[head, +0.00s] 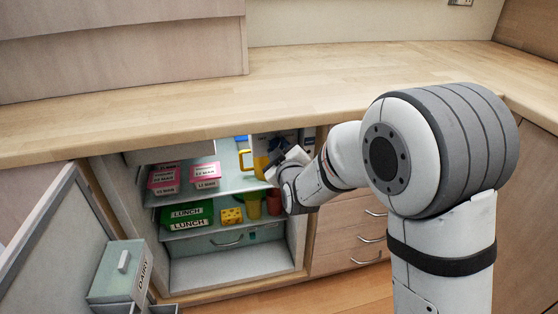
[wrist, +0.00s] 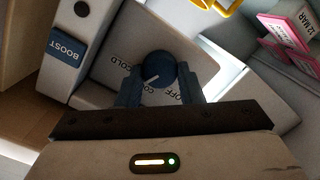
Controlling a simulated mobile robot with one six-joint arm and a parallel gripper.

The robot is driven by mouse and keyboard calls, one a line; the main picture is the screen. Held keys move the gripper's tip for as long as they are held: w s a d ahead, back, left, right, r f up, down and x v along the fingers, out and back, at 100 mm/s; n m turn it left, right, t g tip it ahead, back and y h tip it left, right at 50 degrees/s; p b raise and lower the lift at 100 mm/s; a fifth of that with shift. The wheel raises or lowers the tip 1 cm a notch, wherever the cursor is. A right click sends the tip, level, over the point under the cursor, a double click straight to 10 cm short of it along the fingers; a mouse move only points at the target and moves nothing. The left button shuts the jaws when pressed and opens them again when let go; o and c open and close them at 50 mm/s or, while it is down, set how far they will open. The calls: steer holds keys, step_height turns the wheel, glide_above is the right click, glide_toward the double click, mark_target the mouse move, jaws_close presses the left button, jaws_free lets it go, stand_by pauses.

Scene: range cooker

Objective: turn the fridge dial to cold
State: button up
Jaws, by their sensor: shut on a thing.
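The fridge dial (wrist: 157,68) is a round dark blue knob with a white pointer line, on a pale control panel (wrist: 110,70) in the wrist view. Printed words around it include COLD and OFF, partly covered by the knob and fingers. The pointer slants to the lower left in the picture; I cannot tell exactly which mark it meets. My gripper (wrist: 160,86) is shut on the dial, with one blue finger on each side. In the head view my gripper (head: 276,176) reaches into the upper right of the open fridge, and the dial is hidden there.
A BOOST switch (wrist: 62,50) sits beside the dial. A yellow jug (head: 260,163) and pink-labelled boxes (head: 205,176) stand on the upper shelf. The fridge door (head: 50,235) stands open at left with a DAIRY bin (head: 118,270).

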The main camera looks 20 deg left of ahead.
steer(key=shift+w+d+m+y+b, duration=0.1)
steer(key=shift+m+y+b, duration=0.15)
steer(key=shift+m+b, duration=1.45)
steer(key=shift+d+m+y+b, duration=0.1)
steer(key=shift+m+y+b, duration=0.15)
steer(key=shift+m+b, duration=1.4)
steer(key=o, duration=1)
steer(key=shift+c, duration=0.2)
steer(key=shift+a, duration=0.1)
steer(key=p+v, duration=0.1)
steer(key=v, duration=0.6)
steer(key=shift+s+d, duration=0.3)
steer(key=shift+r, duration=0.15)
